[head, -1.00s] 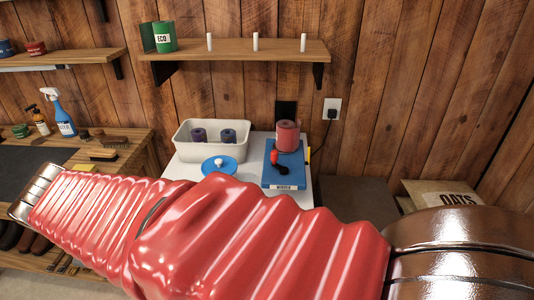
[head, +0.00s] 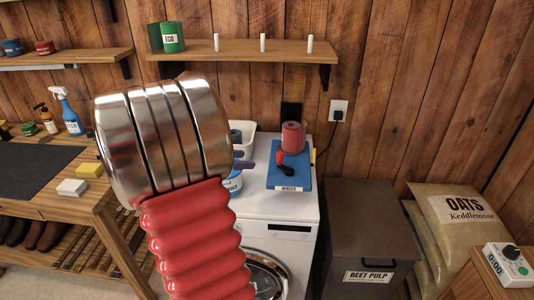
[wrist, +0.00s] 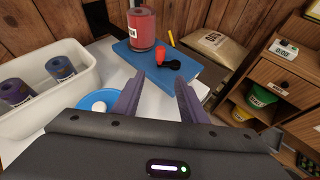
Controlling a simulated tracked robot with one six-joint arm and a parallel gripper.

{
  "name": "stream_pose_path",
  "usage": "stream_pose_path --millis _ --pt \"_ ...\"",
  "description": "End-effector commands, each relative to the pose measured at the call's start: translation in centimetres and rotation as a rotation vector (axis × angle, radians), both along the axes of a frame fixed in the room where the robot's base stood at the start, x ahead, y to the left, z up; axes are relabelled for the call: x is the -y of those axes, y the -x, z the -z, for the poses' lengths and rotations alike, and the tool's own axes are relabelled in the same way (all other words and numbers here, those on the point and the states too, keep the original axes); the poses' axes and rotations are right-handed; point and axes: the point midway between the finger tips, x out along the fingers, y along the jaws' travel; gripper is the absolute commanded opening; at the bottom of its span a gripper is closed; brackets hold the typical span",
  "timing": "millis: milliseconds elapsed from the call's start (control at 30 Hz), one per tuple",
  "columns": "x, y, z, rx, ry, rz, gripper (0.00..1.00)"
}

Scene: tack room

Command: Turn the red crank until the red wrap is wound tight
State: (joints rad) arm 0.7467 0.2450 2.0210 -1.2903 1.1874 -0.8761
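The red wrap (head: 293,137) stands as a roll on a blue winder board (head: 303,178) on the white washing machine. The crank has a red knob (head: 281,157) and a black arm (head: 288,171), in front of the roll. In the wrist view, the red wrap (wrist: 142,28) and red knob (wrist: 158,54) are beyond my gripper (wrist: 157,88). Its two purple fingers are apart and empty, pointing toward the winder without touching the crank. In the head view my arm hides most of the gripper; only a purple finger part shows left of the board.
A white bin (wrist: 50,83) with two dark wrap rolls is left of the gripper in the wrist view. A blue round lid (wrist: 103,101) with a white knob is close to the left finger. A wall shelf (head: 240,50) hangs above. A dark feed bin (head: 368,205) stands to the right.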

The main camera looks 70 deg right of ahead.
Motion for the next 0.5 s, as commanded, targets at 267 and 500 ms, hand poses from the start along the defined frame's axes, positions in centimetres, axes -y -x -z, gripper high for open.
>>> stream_pose_path --millis 267,500 --pt "2.7 1.3 0.4 -0.108 -0.003 -0.014 0.39" --pt "2.6 1.2 0.4 -0.106 -0.002 -0.015 0.39"
